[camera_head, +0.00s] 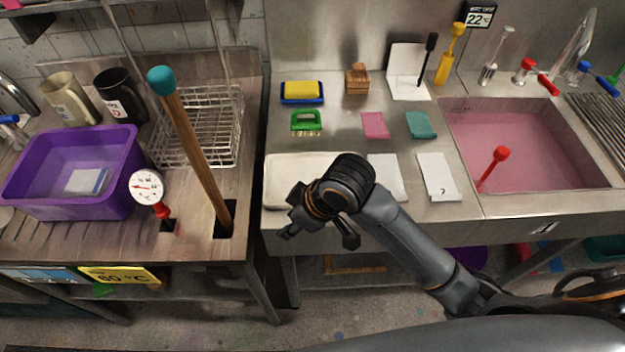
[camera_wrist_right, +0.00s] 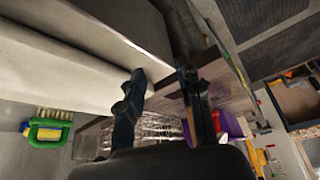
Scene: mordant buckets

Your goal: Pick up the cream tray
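The cream tray (camera_head: 285,178) lies flat on the steel counter, at its front left corner. My right gripper (camera_head: 318,230) is in front of the tray's right part and hides some of it. In the right wrist view its two fingers (camera_wrist_right: 162,98) are apart, with nothing clearly held between them. The pale tray (camera_wrist_right: 50,62) fills the upper left there, close to the left finger. I cannot tell whether the finger touches it. My left gripper is not in view.
White cards (camera_head: 437,176) lie right of the tray. A green brush (camera_head: 306,122) and a yellow sponge in a blue dish (camera_head: 302,91) are behind it. A pink-filled sink (camera_head: 520,145) is at right. A wooden stick (camera_head: 195,140) stands upright left of the gap between counters.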

